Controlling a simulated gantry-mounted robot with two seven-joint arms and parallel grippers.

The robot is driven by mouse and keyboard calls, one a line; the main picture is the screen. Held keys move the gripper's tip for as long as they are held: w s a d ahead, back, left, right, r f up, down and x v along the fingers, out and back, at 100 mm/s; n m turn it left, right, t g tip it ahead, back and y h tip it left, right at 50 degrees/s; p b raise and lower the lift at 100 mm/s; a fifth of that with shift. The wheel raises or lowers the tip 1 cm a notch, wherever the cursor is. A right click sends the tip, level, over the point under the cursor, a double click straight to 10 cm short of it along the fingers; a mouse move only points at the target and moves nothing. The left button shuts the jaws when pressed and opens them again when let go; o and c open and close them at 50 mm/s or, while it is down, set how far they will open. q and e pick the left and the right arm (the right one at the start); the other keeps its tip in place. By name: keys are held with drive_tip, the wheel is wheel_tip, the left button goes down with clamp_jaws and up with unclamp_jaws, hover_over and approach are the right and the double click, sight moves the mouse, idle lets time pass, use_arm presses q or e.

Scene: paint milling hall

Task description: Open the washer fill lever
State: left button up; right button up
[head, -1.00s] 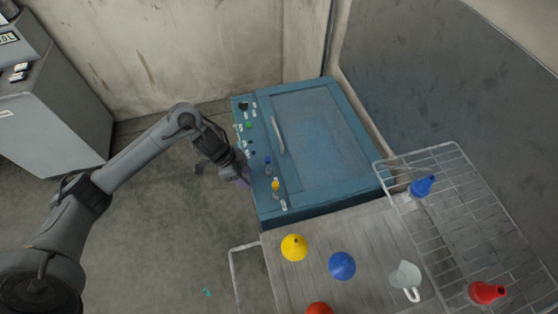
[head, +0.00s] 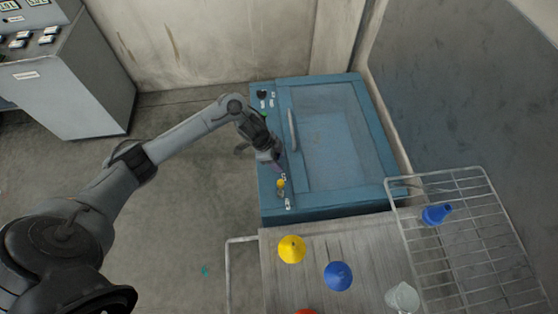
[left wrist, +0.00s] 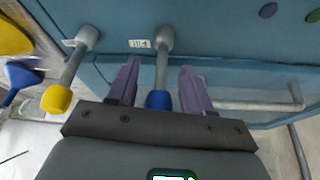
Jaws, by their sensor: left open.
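The blue washer cabinet (head: 345,190) stands by the wall, with a lid handle and a control strip on its left side. In the left wrist view, a grey lever with a blue tip (left wrist: 159,98) comes out of the panel beside a small label (left wrist: 139,43) that appears to read FILL. My left gripper (left wrist: 160,70) is open, its purple fingers on either side of this lever; I cannot tell whether they touch it. A second lever with a yellow tip (left wrist: 57,98) is to its left. In the head view, my left gripper (head: 277,166) hides the blue tip.
A slatted table (head: 310,285) beside the washer holds a yellow funnel (head: 292,249), a blue funnel (head: 338,276) and a clear jug (head: 402,297). A wire rack (head: 460,235) holds another blue funnel (head: 436,215).

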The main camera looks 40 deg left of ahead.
use_arm(q)
drive_tip(key=shift+w+d+f, duration=0.15)
drive_tip(key=shift+d+f, duration=0.05)
drive_tip(key=shift+f, duration=0.35)
drive_tip(key=shift+c, duration=0.3)
clamp_jaws()
